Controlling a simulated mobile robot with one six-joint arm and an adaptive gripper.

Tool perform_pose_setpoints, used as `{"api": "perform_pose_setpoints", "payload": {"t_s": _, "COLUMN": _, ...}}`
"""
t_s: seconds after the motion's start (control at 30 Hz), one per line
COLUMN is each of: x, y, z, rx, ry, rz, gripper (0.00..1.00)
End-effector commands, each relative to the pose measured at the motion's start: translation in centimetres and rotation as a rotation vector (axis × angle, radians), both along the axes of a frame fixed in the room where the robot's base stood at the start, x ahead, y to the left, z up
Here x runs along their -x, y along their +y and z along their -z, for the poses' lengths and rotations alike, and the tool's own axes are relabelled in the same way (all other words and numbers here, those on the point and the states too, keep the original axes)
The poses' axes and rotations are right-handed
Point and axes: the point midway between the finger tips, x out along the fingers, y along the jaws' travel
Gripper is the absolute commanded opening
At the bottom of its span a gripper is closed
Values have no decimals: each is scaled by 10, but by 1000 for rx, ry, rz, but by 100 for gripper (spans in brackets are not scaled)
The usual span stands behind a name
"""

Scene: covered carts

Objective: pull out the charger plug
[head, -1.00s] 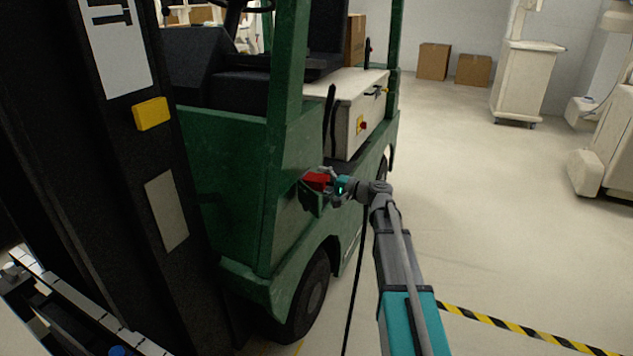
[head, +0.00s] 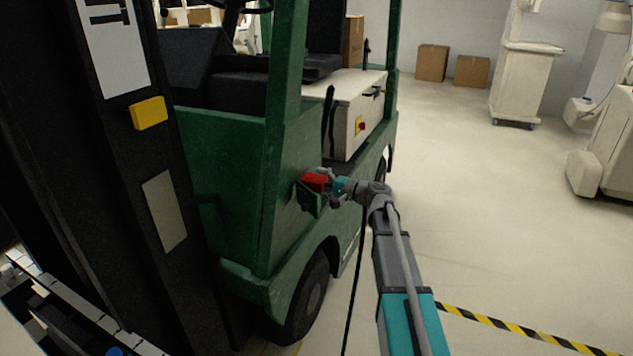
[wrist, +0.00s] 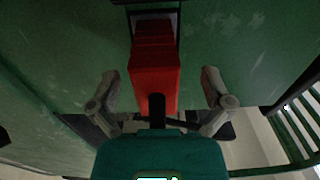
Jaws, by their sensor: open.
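The red charger plug (head: 315,180) sits in a socket on the side of the green forklift (head: 236,165). In the wrist view the plug (wrist: 154,76) points away from me into the dark socket opening (wrist: 153,14), with a black cable stub at its near end. My gripper (head: 329,184) is at the plug. In the wrist view its two fingers (wrist: 158,82) are spread, one on each side of the plug, with a gap on both sides. The black cable (head: 356,270) hangs down from the plug area to the floor.
A black mast with a yellow block (head: 150,113) stands at the left. A white box (head: 350,120) is on the forklift behind the plug. The floor to the right is clear up to white carts (head: 524,82) and cardboard boxes (head: 432,62). Striped tape (head: 520,330) crosses the floor.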

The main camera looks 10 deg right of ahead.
Motion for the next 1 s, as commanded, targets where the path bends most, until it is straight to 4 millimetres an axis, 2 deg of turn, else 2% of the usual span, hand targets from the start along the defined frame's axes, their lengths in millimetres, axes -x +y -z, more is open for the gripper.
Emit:
{"api": "perform_pose_setpoints", "payload": {"t_s": 0.03, "x": -17, "y": 16, "z": -1, "rx": -2, "ry": -1, "rz": -13, "gripper": 100}}
{"api": "perform_pose_setpoints", "payload": {"t_s": 0.67, "x": -17, "y": 19, "z": 4, "rx": 2, "ry": 0, "rz": -17, "gripper": 100}}
{"api": "perform_pose_setpoints", "payload": {"t_s": 1.0, "x": -17, "y": 21, "z": 4, "rx": 5, "ry": 1, "rz": -19, "gripper": 39}}
